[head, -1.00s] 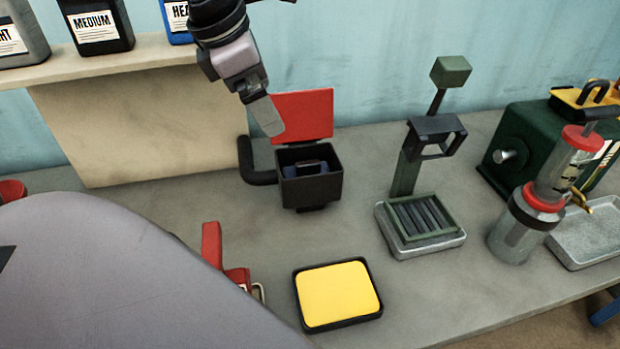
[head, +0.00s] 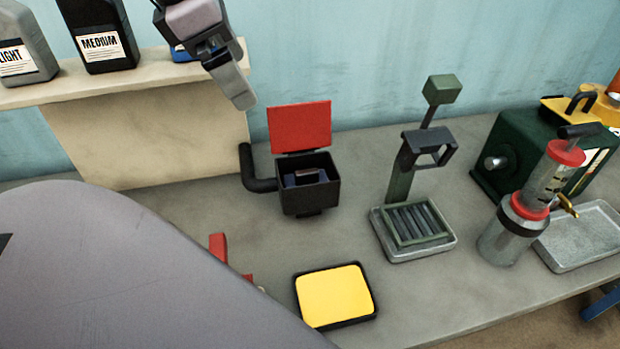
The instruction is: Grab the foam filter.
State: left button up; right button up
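A yellow foam-like pad (head: 334,296), which looks like the foam filter, lies flat in a shallow black tray (head: 350,322) near the front of the bench. My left gripper (head: 236,88) is at the upper left, high above the bench and well away from the pad. Its fingers point down and overlap in this view, so I cannot tell whether they are open or shut. No object shows in them. My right gripper is not in view.
A black box (head: 308,197) with its red lid (head: 300,126) raised holds a dark insert. A green press stand (head: 400,180) and a clear pump jar (head: 507,238) stand to the right. Bottles (head: 97,38) line the shelf (head: 140,67). A red object (head: 218,247) is partly hidden.

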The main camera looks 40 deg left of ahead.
aim_at(304, 177)
jog(key=k, duration=1.5)
